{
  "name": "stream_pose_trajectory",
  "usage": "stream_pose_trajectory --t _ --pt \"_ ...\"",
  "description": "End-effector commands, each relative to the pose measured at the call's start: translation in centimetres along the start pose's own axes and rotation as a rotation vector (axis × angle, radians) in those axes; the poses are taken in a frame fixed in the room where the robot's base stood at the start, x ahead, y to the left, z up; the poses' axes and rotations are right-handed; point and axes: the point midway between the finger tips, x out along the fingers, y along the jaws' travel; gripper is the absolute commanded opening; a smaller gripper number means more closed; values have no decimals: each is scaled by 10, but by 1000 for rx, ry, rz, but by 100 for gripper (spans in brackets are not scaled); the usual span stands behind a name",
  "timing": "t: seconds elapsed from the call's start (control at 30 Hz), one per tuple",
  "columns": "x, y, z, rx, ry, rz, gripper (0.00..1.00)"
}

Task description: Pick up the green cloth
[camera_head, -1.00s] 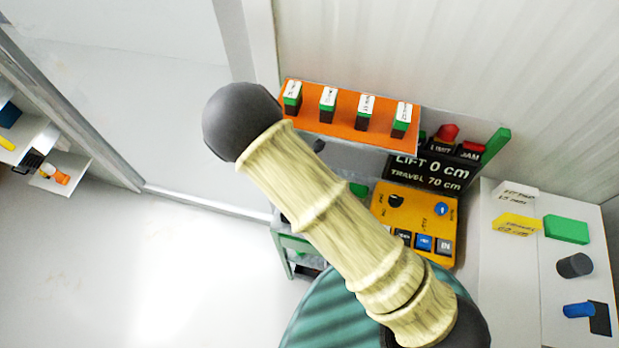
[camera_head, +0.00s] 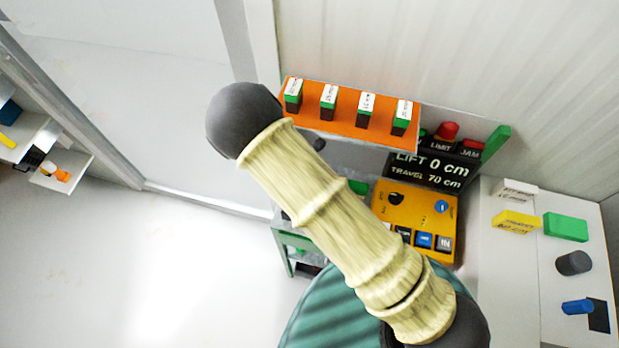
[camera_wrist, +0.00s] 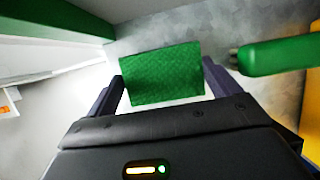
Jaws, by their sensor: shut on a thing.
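The green cloth (camera_wrist: 162,75) is a flat, textured green rectangle in the wrist view. It sits between the two fingers of my gripper (camera_wrist: 163,88), which is shut on it. The fingers show at the cloth's left and right edges. In the head view my gripper is hidden behind my arm. A small green patch (camera_head: 358,187) shows beside my arm there; I cannot tell whether it is the cloth.
A green cylinder (camera_wrist: 275,57) lies close to the right of the cloth in the wrist view. In the head view an orange rack (camera_head: 345,118) stands above a yellow control panel (camera_head: 415,212). A white table (camera_head: 545,270) at right holds a green block (camera_head: 565,227).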

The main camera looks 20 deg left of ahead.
Motion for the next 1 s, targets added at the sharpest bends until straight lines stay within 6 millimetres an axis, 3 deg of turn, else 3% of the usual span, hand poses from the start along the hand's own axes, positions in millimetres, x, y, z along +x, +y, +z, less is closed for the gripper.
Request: stream_pose_trajectory --t 0.33,0.6,1.0 --pt "-8 0 4 2 -1 1 66" --pt "-34 4 12 -6 -2 7 66" --pt "-46 93 -31 -8 -2 7 66"
